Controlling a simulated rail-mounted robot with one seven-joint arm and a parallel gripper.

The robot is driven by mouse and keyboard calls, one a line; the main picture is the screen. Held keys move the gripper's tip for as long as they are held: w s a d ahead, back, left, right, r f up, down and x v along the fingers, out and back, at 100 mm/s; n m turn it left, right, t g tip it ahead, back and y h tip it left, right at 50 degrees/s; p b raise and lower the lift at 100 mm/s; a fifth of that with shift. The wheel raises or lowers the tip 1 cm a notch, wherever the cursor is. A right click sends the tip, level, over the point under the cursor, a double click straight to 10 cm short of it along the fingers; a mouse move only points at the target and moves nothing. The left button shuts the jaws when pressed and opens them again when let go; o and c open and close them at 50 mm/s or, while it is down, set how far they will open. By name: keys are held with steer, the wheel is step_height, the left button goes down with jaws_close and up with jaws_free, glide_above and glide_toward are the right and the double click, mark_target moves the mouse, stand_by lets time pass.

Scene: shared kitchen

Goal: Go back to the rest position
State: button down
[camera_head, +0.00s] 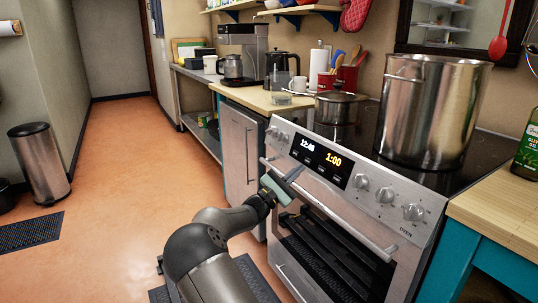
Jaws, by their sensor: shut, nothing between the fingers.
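My gripper (283,182) is in front of the stove, near the oven door's handle and below the display panel. I cannot tell whether it touches the handle. My grey arm reaches up to it from the bottom of the picture. The fingers are small in view and look closed, with nothing seen between them. The oven (398,215) has a metal front with knobs, a lit display and a dark door window.
A large metal pot (430,110) and a smaller lidded pot (338,106) stand on the stovetop. A wooden counter (505,212) is at the right, with a green bottle (527,150). Open orange floor (125,150) lies to the left, with a metal bin (40,163).

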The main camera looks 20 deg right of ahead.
steer(key=s+d+r+m+g+y+p, duration=0.1)
steer(key=s+d+m+g+y+p, duration=0.3)
steer(key=s, duration=0.5)
steer(key=s+d+r+m+g+y+p, duration=0.15)
steer(key=s+m+g+y+p, duration=0.35)
steer(key=s, duration=0.5)
steer(key=s+a+r+m+y+p, duration=0.1)
steer(key=s+a+r+y+p, duration=0.2)
steer(key=s+a, duration=0.4)
steer(key=s+a+r+m+t+y+p, duration=0.1)
steer(key=s+a+r+m+y+p, duration=0.1)
steer(key=s+a+y+p, duration=0.4)
steer(key=s+a+r+m+t+y+p, duration=0.1)
steer(key=s+a+r+y+p, duration=0.3)
steer(key=s+a, duration=0.6)
steer(key=shift+s+a+r+y+p, duration=0.15)
steer(key=shift+s+r+y+p, duration=0.2)
steer(key=shift+p, duration=0.8)
steer(key=shift+w, duration=0.15)
